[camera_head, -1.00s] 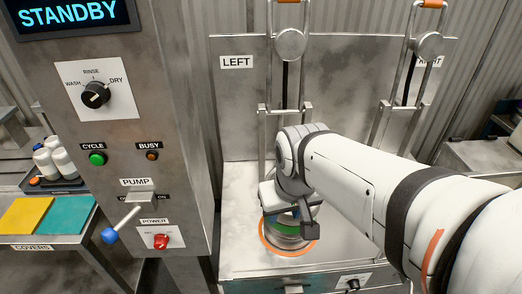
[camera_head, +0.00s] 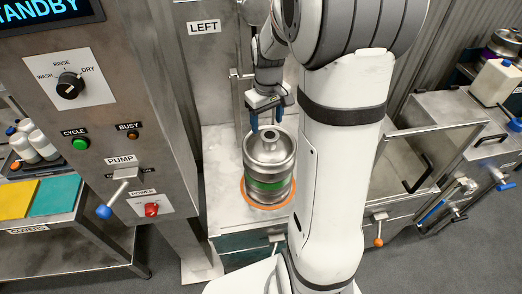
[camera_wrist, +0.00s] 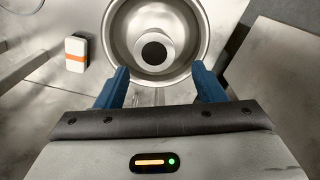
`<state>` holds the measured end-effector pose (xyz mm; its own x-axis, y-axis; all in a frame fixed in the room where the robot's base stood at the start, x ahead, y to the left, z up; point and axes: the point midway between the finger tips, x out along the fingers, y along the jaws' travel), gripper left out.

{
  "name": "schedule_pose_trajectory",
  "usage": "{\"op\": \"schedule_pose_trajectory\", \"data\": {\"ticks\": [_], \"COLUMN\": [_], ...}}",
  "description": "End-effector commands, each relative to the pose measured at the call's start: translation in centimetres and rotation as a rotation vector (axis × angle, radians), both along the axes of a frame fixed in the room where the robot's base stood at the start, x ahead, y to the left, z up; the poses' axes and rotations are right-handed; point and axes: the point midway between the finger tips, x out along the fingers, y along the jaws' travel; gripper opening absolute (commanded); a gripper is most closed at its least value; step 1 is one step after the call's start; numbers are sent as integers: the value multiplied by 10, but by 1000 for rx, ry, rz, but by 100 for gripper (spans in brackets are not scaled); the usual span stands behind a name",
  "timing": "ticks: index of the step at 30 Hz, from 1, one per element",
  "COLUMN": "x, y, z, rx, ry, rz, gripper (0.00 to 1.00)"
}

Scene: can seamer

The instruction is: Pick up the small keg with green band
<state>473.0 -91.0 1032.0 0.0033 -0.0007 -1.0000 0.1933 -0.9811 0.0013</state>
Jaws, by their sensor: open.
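The small steel keg with a green band (camera_head: 268,186) stands upright on an orange ring (camera_head: 250,203) on the left station's steel deck. Its round top with a dark centre opening (camera_wrist: 154,51) shows in the wrist view, where the green band is hidden. My gripper (camera_head: 266,122) is open, with blue fingers (camera_wrist: 162,83) pointing toward the keg top. In the head view the fingers are just above and behind the keg's neck. In the wrist view they overlap the near rim of the keg. I cannot tell whether they touch it.
The control cabinet with the pump lever (camera_head: 117,192) stands close on the left. A white block with an orange stripe (camera_wrist: 75,53) is beside the keg in the wrist view. My arm hides part of the deck.

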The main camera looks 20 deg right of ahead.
Motion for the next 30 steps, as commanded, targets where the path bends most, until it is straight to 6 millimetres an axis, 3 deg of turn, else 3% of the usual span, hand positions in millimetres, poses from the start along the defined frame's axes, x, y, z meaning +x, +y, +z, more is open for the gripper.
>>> {"op": "schedule_pose_trajectory", "data": {"ticks": [18,27,30], "x": [-3,-2,-2], "y": [-8,-9,-9], "z": [-74,-79,-79], "rx": [2,1,1], "ry": [7,3,4], "rz": [1,1,0], "gripper": [63,63,55]}}
